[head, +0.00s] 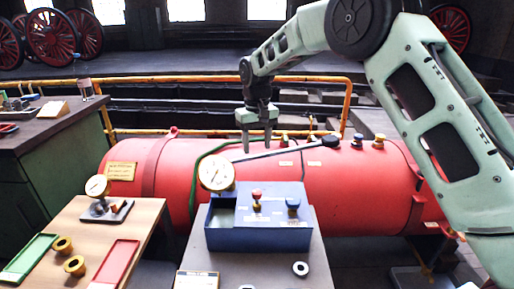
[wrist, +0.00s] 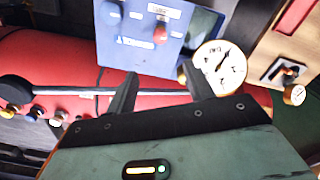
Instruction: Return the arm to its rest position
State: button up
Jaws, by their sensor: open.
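My gripper (head: 257,147) hangs pointing down above the red boiler (head: 345,190), behind the blue box in the head view. Its two fingers are apart with nothing seen held between them, and the wrist view also shows the gripper (wrist: 158,76) open. My arm reaches in from the right side and arches over the boiler. A grey rod (head: 295,149) with a black end lies along the boiler top close to the fingertips. In the wrist view the rod (wrist: 75,92) runs behind the fingers; I cannot tell whether they touch it.
A white dial gauge (head: 216,173) stands near the gripper, beside the blue box (head: 258,238) with red and blue knobs. A wooden bench (head: 140,225) at left holds green and red trays, another gauge and brass rings. A yellow rail (head: 200,79) runs behind the boiler.

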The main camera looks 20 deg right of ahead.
jog(key=s+a+r+n+p, duration=0.1)
jog(key=s+a+r, duration=0.15)
jog(key=s, duration=0.45)
jog(key=s+a+r+n+y+p, duration=0.1)
jog(key=s+a+r, duration=0.1)
jog(key=s+a, duration=0.3)
jog(key=s+a+r+n+p, duration=0.1)
jog(key=s+a+r, duration=0.15)
jog(key=s, duration=0.55)
jog(key=s+d+n+p, duration=0.1)
jog(key=s+d+n, duration=0.2)
jog(key=s, duration=1.9)
jog(key=shift+s+d+f+p, duration=0.2)
jog(key=shift+d+f+p, duration=0.15)
jog(key=shift+d+p, duration=0.05)
